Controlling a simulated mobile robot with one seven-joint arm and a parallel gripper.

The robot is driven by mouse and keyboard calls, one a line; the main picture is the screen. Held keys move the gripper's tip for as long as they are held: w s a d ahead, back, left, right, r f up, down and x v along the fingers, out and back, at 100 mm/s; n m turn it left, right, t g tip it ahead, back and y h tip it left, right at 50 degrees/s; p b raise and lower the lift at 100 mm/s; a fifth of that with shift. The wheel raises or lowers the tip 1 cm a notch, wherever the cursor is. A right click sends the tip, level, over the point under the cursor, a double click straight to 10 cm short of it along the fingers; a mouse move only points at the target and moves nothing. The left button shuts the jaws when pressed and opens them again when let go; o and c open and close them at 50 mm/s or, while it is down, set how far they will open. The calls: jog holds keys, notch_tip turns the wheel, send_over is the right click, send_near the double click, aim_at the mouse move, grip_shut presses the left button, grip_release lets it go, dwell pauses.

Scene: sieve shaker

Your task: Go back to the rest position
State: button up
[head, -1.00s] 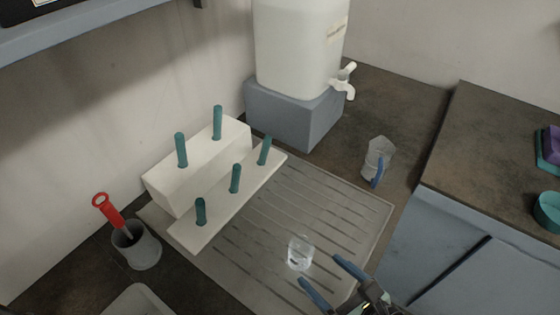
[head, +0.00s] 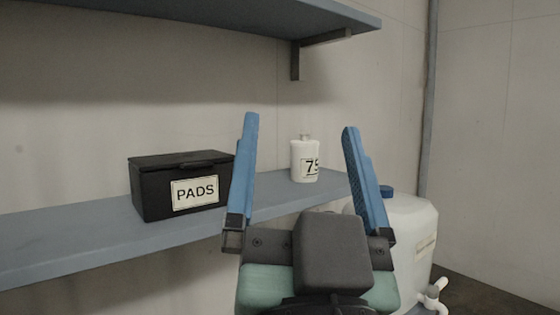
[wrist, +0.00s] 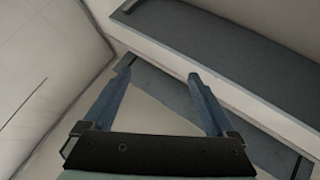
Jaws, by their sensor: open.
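My gripper (head: 300,130) is raised in front of the shelves in the head view, its two blue fingers pointing up and spread apart. Nothing is between the fingers in the wrist view (wrist: 162,80). In the head view a white bottle marked with a partly hidden number (head: 305,160) shows between the fingers, but it stands behind them on the lower shelf.
The lower shelf (head: 90,240) holds a black box labelled PADS (head: 165,195). An upper shelf (head: 200,15) with a dark bracket (head: 295,62) is above. A large white water container (head: 415,235) with a tap (head: 433,297) stands at lower right, partly behind my gripper.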

jog(key=s+r, duration=0.1)
jog(key=s+a+r+n+t, duration=0.1)
jog(key=s+r+n, duration=0.1)
jog(key=r, duration=0.1)
jog(key=shift+s+a+r+t, duration=0.1)
jog(key=shift+s+a+t, duration=0.3)
jog(key=shift+r, duration=0.1)
notch_tip(320, 180, up, 5)
jog(key=p, duration=0.5)
